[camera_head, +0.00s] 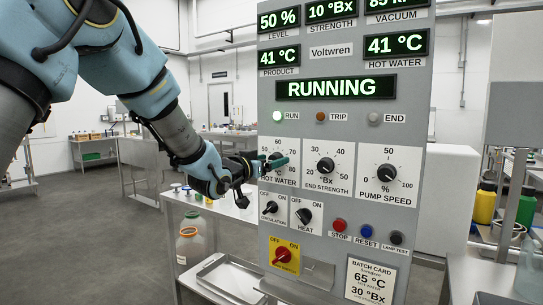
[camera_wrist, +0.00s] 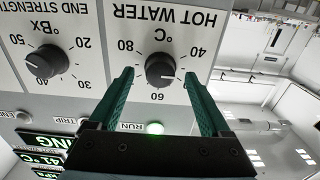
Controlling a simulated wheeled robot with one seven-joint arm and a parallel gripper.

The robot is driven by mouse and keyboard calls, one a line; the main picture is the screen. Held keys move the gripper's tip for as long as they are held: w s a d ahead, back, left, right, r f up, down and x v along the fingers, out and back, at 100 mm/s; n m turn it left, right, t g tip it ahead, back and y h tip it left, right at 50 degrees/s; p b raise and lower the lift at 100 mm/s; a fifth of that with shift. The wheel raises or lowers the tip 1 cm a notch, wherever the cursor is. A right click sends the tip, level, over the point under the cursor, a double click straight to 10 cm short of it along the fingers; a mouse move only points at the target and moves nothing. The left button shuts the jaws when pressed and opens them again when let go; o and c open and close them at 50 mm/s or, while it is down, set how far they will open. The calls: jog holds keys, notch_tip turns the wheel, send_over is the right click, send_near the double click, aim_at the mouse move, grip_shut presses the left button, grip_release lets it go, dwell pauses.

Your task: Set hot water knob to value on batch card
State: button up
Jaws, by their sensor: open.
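The hot water knob (camera_wrist: 160,70) is a round black dial on a white plate, marked 40, 60 and 80 °C. The wrist view shows it upside down. Its white pointer seems to lie between 40 and 60. My gripper (camera_wrist: 158,76) is open, with one green finger on each side of the knob and gaps between them and it. In the head view my gripper (camera_head: 281,161) covers much of the hot water dial (camera_head: 264,181). The batch card (camera_head: 370,281), low on the panel, reads 65 °C and 30 °Bx.
The end strength knob (camera_head: 325,165) and pump speed knob (camera_head: 387,173) sit to the right. Circulation (camera_head: 270,207) and heat (camera_head: 304,215) switches are below, with a red switch (camera_head: 284,256) on yellow. The hot water display (camera_head: 396,45) reads 41 °C. A steel table (camera_head: 225,276) stands left.

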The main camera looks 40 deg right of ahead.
jog(key=shift+w+d, duration=0.1)
jog(key=shift+d, duration=0.25)
jog(key=shift+c, duration=0.4)
grip_shut()
